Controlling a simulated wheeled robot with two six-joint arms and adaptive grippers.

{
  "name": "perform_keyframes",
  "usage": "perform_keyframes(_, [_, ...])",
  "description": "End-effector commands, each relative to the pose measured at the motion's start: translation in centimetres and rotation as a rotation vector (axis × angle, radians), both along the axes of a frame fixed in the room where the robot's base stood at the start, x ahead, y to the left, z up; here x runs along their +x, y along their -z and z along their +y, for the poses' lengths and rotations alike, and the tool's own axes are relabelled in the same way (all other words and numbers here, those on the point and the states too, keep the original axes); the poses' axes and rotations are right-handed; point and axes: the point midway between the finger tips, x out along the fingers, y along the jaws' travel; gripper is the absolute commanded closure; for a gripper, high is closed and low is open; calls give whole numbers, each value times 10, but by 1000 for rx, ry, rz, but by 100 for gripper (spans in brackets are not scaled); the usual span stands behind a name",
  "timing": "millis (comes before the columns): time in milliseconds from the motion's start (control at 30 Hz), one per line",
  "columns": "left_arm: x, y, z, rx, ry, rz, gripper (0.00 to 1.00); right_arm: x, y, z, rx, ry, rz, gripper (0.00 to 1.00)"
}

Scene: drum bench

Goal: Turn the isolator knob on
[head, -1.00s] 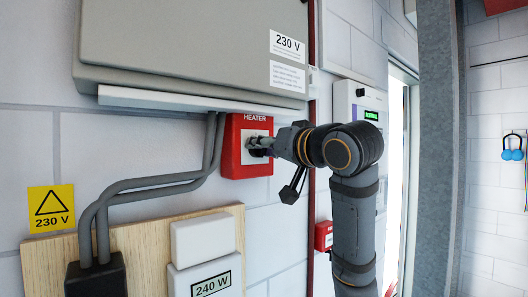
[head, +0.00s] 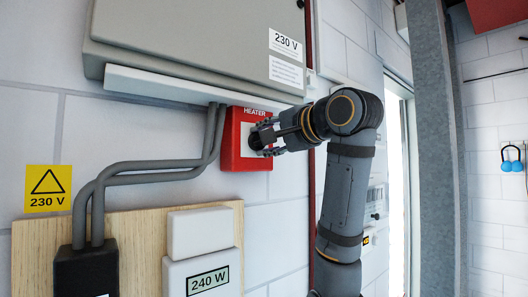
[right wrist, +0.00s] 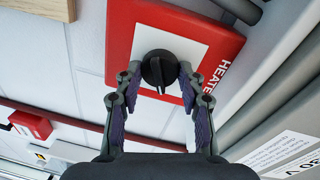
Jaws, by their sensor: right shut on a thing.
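The isolator is a red box marked HEATER (head: 231,158) on the wall under the grey cabinet. It has a white face plate and a round black knob (right wrist: 159,66). In the right wrist view the knob's ridge points down the picture, roughly along the line of the HEATER lettering. My right gripper (head: 262,139) reaches in from the right, and its two fingertips are closed on the sides of the knob. My left gripper is in neither view.
The grey cabinet (head: 190,45) with a white ledge overhangs just above the isolator. Grey conduits (head: 150,180) run close on its left, down to a black box (head: 88,272). A wooden board (head: 140,236) with white units sits below. A grey post (head: 432,150) stands to the right.

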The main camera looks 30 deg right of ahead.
Motion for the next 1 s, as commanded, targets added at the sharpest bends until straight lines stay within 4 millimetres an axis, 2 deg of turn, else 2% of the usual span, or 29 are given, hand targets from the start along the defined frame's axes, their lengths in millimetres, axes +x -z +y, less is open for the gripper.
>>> perform_keyframes(33, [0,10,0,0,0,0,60,-1,4,0,43,0,0,92])
perform_keyframes(400, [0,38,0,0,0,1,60,0,3,-2,332,1,25,92])
perform_keyframes(700, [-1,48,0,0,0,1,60,0,2,-2,461,2,36,92])
perform_keyframes(1000, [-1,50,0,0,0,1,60,0,1,-2,498,1,39,92])
